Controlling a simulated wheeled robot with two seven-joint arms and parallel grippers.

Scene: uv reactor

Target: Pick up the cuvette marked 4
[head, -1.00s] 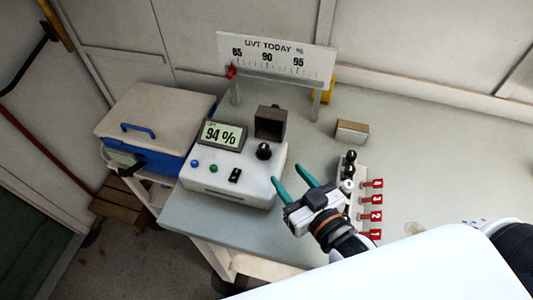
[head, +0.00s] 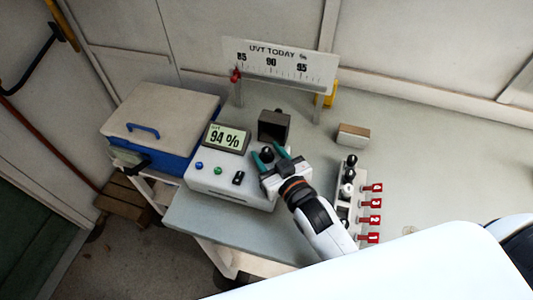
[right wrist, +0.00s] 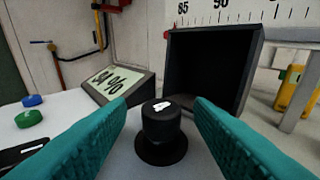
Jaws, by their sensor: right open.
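My right gripper (head: 268,154), with teal fingers, is open at the white meter (head: 228,184). In the right wrist view a black-capped piece (right wrist: 161,130) stands upright on the meter, between and ahead of the open fingers (right wrist: 160,125). Its cap has a white mark that I cannot read clearly. The white rack (head: 343,210) stands to the right, with several red tags numbered 4 to 1 from back to front. Black-capped cuvettes (head: 351,160) stand at its back end; their marks are too small to read. My left gripper is not in view.
The meter's display (head: 226,137) reads 94 %. An open black lid (head: 273,126) stands behind the capped piece. A UVT TODAY scale board (head: 280,65) is at the back. A blue cooler box (head: 160,125) is left, and a small block (head: 353,135) lies right.

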